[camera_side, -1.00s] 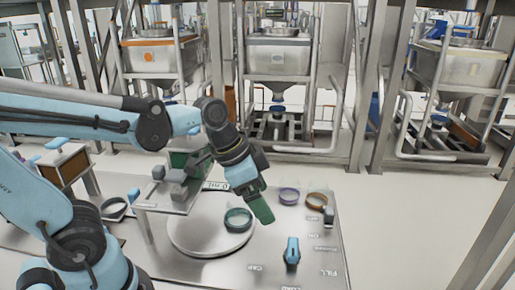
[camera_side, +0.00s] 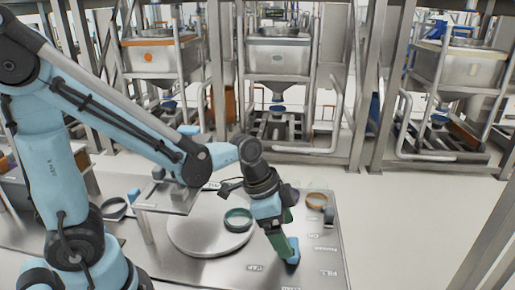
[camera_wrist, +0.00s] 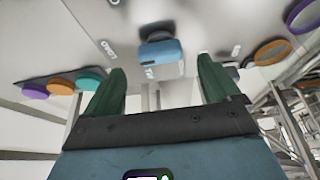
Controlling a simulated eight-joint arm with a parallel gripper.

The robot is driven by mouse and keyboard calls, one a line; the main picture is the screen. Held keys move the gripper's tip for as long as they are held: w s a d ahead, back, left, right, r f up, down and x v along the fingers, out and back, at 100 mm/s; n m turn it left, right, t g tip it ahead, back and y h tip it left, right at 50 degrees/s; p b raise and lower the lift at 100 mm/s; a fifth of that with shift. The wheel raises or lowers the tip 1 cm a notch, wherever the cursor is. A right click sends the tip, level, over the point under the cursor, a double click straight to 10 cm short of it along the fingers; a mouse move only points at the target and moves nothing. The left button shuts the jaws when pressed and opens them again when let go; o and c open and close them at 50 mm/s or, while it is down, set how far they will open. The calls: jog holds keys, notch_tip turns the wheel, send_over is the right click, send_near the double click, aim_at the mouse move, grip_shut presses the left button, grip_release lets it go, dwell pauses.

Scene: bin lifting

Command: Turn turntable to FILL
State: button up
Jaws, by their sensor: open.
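The blue turntable handle (camera_side: 293,251) stands on the metal table, near the printed labels CAP, LOAD and FILL. My gripper (camera_side: 287,250) is low over it, its green fingers hiding part of it in the side view. In the wrist view the blue handle (camera_wrist: 161,52) lies ahead of and between the fingertips of my open gripper (camera_wrist: 160,66). No grip on it shows, and I cannot tell whether a finger touches it. The round turntable (camera_side: 190,238) is left of my gripper, with a green ring (camera_side: 238,220) on it. Which label the handle points to is unclear.
An orange ring (camera_side: 316,200) and a small grey block (camera_side: 329,216) are right of my gripper. Purple (camera_wrist: 35,91), orange (camera_wrist: 61,86) and teal (camera_wrist: 91,79) round pieces show in the wrist view. Framed hoppers stand behind; the table's right front is clear.

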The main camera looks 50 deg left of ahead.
aim_at(294, 245)
jog(key=shift+x, duration=2.2)
jog(key=c, duration=1.1)
jog(key=shift+o, duration=0.2)
jog(key=shift+n, duration=0.3)
jog(key=n, duration=0.2)
jog(key=n+t+y, duration=0.1)
jog(key=n, duration=0.1)
jog(key=n+y, duration=0.1)
jog(key=n, duration=0.1)
jog(key=shift+d, duration=0.25)
jog(key=n+y, duration=0.1)
jog(key=n, duration=0.2)
jog(key=n+y, duration=0.1)
jog(key=n, duration=0.2)
jog(key=shift+w+d+y, duration=0.1)
jog(key=shift+w+y, duration=0.05)
jog(key=shift+y, duration=0.15)
jog(key=shift+n, duration=0.3)
